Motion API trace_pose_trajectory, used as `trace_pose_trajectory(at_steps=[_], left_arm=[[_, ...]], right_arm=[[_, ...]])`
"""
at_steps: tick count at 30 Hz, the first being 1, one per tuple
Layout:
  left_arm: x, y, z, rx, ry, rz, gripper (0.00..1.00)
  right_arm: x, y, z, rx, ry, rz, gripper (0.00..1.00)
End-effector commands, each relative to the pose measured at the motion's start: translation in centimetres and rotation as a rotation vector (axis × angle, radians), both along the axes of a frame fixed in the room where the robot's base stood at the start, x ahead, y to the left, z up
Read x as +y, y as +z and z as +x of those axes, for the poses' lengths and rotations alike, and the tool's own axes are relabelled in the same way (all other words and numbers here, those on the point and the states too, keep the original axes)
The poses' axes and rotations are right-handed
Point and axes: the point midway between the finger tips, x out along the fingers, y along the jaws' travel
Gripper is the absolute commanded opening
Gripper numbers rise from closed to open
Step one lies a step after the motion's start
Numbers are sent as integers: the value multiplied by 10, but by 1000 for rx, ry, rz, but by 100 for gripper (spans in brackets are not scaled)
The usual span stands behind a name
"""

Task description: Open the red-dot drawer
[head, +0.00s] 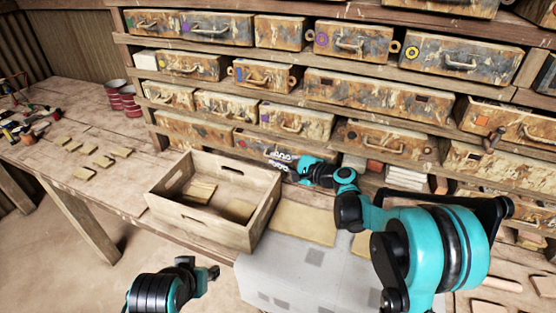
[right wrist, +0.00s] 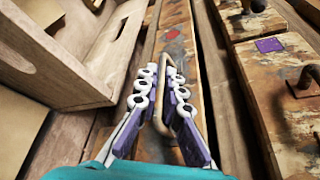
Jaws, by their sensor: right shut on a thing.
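The red-dot drawer has a rust-stained, peeling front (head: 258,146), low in the rack just behind the wooden crate. In the right wrist view its red dot (right wrist: 173,35) shows near the top of the long front (right wrist: 177,62). My right gripper (right wrist: 165,97) is shut on the drawer's bar handle (right wrist: 168,72), with fingers on both sides of it. In the head view the right gripper (head: 290,167) is at the drawer front, and the arm hides part of it. I cannot tell how far the drawer is out. My left gripper (head: 208,270) is low in front, away from the rack.
An open wooden crate (head: 205,223) holding some tiles stands close in front of the drawer, left of my right gripper. Other handled drawers surround it, including a purple-square one (right wrist: 269,45). Loose tiles (head: 103,160) and red cups (head: 130,97) are at left.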

Motion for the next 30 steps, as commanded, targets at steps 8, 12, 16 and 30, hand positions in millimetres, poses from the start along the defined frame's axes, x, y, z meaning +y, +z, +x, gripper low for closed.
trace_pose_trajectory(at_steps=[8, 12, 16, 30], left_arm=[[0, 0, 0, 0, 0, 0, 40], [0, 0, 0, 0, 0, 0, 40], [0, 0, 0, 0, 0, 0, 40], [0, 3, 0, 0, 0, 0, 40]], right_arm=[[12, -1, -27, 1, 8, -3, 0], [26, -2, -61, 1, 11, -4, 0], [40, -2, -95, 2, 13, -4, 0], [75, -2, -180, 1, 10, -6, 0]])
